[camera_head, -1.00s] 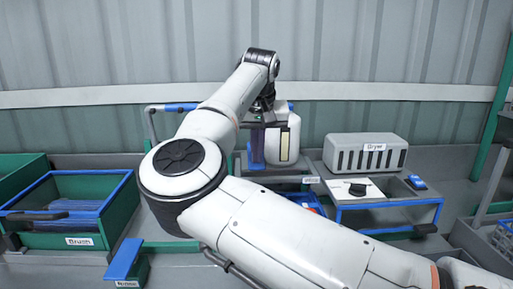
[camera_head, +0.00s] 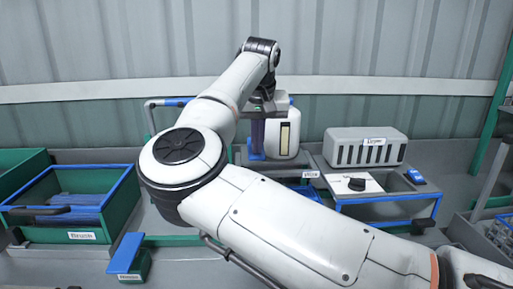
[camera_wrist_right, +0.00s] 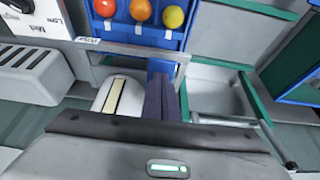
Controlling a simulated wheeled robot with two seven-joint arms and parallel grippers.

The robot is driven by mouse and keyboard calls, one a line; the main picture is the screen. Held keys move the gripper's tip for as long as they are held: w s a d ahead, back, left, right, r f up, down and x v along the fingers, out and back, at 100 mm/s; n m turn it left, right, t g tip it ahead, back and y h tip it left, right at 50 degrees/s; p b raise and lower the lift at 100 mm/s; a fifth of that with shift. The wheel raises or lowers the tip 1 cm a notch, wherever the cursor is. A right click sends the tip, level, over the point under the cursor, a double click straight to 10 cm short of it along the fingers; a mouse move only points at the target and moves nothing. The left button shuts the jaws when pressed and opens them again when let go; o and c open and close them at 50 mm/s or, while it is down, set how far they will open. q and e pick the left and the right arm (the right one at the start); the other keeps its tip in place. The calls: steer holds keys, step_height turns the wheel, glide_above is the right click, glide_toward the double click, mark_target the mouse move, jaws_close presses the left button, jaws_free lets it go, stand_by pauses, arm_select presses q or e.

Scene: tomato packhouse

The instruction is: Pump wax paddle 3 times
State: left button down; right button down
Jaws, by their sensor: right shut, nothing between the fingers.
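The white wax bottle (camera_head: 288,138) with a pale yellow level strip stands on the bench at the back centre; part of it also shows in the right wrist view (camera_wrist_right: 116,96). A blue upright piece (camera_head: 257,156), which looks like the paddle, is just left of the bottle; it also shows in the right wrist view (camera_wrist_right: 160,68). My right gripper (camera_head: 258,140) points down over it with dark purple fingers shut and empty. In the right wrist view the fingers (camera_wrist_right: 162,98) overlap the blue piece; I cannot tell whether they touch. My left gripper is out of view.
A grey vented box (camera_head: 365,149) stands right of the bottle above a blue-framed stand. A blue-rimmed green crate (camera_head: 120,212) is at the left. A rack (camera_wrist_right: 135,32) with red, orange and yellow balls is near the paddle. A grey bent rail (camera_head: 150,120) with a blue sleeve stands behind.

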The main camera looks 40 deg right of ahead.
steer(key=shift+f+b, duration=0.95)
steer(key=shift+f, duration=0.75)
steer(key=shift+r+p, duration=1.7)
steer(key=shift+r, duration=0.35)
step_height(320, 180, up, 5)
steer(key=shift+f+p, duration=0.2)
steer(key=shift+p, duration=1.05)
steer(key=shift+r, duration=0.2)
